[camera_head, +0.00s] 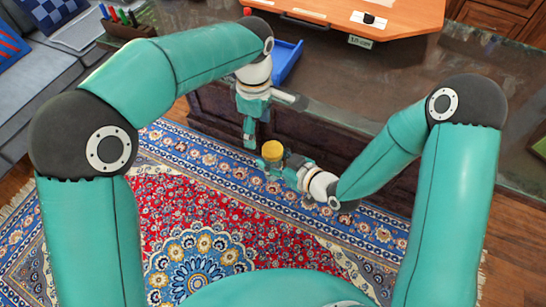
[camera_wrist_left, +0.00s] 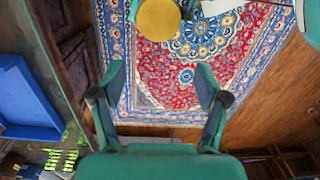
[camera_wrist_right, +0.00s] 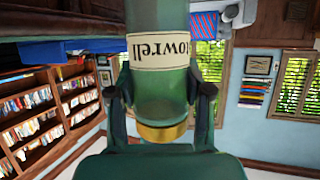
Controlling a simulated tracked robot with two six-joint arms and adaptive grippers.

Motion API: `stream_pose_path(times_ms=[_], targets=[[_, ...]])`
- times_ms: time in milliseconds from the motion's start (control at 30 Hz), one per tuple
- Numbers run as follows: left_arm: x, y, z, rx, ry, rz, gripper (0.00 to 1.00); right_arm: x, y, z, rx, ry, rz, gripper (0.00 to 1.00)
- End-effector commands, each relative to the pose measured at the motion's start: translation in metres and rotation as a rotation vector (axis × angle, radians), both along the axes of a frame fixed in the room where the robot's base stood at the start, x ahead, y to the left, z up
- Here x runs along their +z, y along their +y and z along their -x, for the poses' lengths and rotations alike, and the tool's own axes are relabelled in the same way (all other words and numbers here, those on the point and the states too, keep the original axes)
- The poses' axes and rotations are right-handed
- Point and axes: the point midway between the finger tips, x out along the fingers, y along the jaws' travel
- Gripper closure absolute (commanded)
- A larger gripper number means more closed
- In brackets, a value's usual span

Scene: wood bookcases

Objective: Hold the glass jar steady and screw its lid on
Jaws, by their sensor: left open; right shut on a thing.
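The glass jar (camera_wrist_right: 162,95), greenish and clear with a cream label, is upright between the fingers of my right gripper (camera_wrist_right: 160,92). My right gripper is shut on the jar's side and holds it in the air off the table's front edge. The yellow lid (camera_head: 272,150) is at the jar's top; I cannot tell how tightly it sits. My left gripper (camera_head: 249,138) points down, open and empty, just left of the lid in the head view. In the left wrist view the lid (camera_wrist_left: 159,19) is at the top edge, beyond and apart from the open fingers.
The dark table (camera_head: 395,95) stands behind both grippers. On it are a blue tray (camera_head: 287,62), an orange board (camera_head: 420,18) and a pen holder (camera_head: 125,27).

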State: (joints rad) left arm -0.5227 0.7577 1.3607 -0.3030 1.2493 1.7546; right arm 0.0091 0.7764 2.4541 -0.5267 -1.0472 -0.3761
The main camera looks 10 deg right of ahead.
Motion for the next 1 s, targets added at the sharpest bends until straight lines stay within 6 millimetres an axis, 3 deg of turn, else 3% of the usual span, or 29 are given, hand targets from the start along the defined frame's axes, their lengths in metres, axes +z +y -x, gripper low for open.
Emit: stream_pose_path(times_ms=[33,200,633,767,1000], targets=[[0.006,-0.012,0.006,-0.028,-0.014,0.002,0.25,0.000,0.000,0.000,0.000,-0.002,-0.001,1.00],[0.015,-0.030,0.015,-0.071,-0.032,0.005,0.25,0.000,0.000,0.000,0.000,-0.001,0.000,1.00],[0.014,-0.032,0.017,-0.076,-0.032,0.005,0.25,0.001,0.000,0.000,0.000,-0.002,-0.001,1.00],[0.006,-0.032,0.017,-0.076,-0.031,0.003,0.25,0.000,0.000,0.000,0.000,-0.001,0.000,1.00],[-0.027,-0.031,0.017,-0.075,-0.029,0.003,0.25,0.000,0.000,0.000,0.000,-0.002,-0.001,1.00]])
